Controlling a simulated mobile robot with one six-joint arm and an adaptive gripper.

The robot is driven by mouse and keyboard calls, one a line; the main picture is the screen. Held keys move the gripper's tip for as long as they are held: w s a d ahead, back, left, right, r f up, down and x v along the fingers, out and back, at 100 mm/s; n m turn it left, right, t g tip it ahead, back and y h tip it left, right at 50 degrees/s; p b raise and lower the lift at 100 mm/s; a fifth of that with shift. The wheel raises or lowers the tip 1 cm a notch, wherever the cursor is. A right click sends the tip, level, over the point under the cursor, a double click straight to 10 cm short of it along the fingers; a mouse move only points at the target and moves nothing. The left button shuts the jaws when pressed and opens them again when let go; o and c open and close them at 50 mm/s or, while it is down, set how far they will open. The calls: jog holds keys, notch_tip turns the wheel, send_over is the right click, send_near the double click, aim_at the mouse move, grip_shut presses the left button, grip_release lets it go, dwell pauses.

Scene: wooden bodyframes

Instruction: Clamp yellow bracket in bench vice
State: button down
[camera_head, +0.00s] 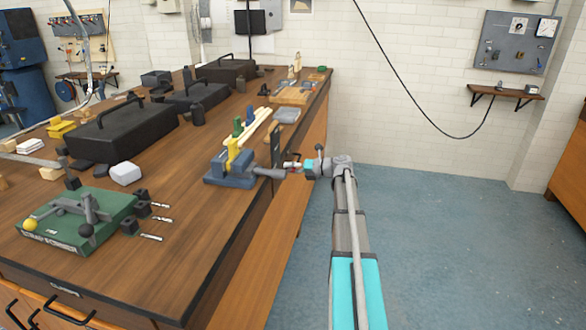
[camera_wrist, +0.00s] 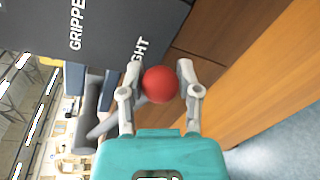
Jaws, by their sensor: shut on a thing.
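The blue bench vice (camera_head: 230,178) sits at the bench's right edge in the head view, its grey spindle (camera_head: 268,173) pointing right. The yellow bracket (camera_head: 232,152) stands upright at the vice jaws. I cannot tell whether both jaws touch it. My gripper (camera_head: 297,164) is beyond the bench edge, at the spindle's outer end. In the wrist view, its two grey fingers are shut on a red ball knob (camera_wrist: 159,84), which appears to belong to the vice handle. A grey bar shows left of the knob. The yellow bracket is not identifiable in the wrist view.
A green fixture (camera_head: 75,222) with a grey lever lies at the bench's front left. Black cases (camera_head: 125,130) stand behind it. Pale wooden strips and blue and green parts (camera_head: 245,125) are behind the vice. A dark lettered panel (camera_wrist: 110,25) shows in the wrist view. The floor at right is clear.

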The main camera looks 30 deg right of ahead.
jog(key=shift+a, duration=0.2)
jog(key=shift+c, duration=1.6)
grip_release()
jog(key=shift+s+d, duration=0.1)
jog(key=shift+d, duration=0.05)
jog(key=shift+d, duration=0.1)
